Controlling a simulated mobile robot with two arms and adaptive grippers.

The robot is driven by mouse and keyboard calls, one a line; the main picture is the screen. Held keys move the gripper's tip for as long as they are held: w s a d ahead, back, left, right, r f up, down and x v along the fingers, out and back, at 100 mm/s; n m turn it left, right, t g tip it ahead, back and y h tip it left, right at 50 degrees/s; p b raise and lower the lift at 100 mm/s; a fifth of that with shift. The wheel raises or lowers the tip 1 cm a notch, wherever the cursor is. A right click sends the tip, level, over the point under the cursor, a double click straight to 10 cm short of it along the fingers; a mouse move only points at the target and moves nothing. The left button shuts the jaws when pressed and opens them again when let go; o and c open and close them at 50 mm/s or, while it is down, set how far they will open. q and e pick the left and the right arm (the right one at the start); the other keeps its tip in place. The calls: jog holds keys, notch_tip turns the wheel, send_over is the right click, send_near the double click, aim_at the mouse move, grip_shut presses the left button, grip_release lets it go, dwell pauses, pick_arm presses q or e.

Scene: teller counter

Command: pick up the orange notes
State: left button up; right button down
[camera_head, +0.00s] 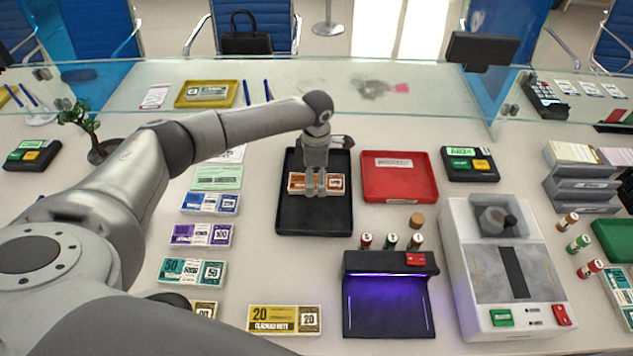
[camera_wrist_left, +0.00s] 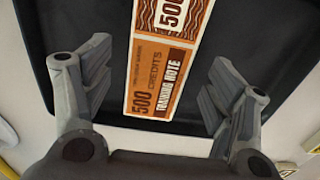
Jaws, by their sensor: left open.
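The orange notes (camera_head: 335,183), marked 500, lie flat in the black tray (camera_head: 314,218). They also show in the left wrist view (camera_wrist_left: 160,85), upper middle, between the spread fingers. My left gripper (camera_head: 316,190) points down over the notes in the head view and hides their middle. In the left wrist view its fingers (camera_wrist_left: 158,95) are wide open, one on each side of the notes, with nothing between them gripped. I cannot tell the exact height of the fingertips above the notes. My right gripper is not in view.
A red tray (camera_head: 399,198) stands just right of the black tray. Blue, purple, teal and yellow note stacks (camera_head: 284,318) lie to the left and front. A purple-lit device (camera_head: 388,308) and a counting machine (camera_head: 508,290) stand front right. A glass screen (camera_head: 400,98) runs behind.

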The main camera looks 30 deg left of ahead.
pick_arm(q)
jog(key=shift+f, duration=0.8)
jog(key=c, duration=1.1)
jog(key=shift+w+r, duration=0.1)
jog(key=shift+r, duration=0.1)
jog(key=shift+c, duration=0.2)
jog(key=shift+r, duration=0.25)
notch_tip(320, 180, up, 2)
jog(key=shift+r, duration=0.1)
jog(key=s+d+r, duration=0.3)
jog(key=s+r, duration=0.2)
jog(key=s, duration=0.1)
jog(key=s+d+r, duration=0.3)
jog(key=s+r, duration=0.2)
jog(key=s, duration=0.1)
jog(key=shift+s+d+b, duration=0.25)
jog(key=shift+s+b, duration=0.05)
jog(key=shift+b, duration=0.1)
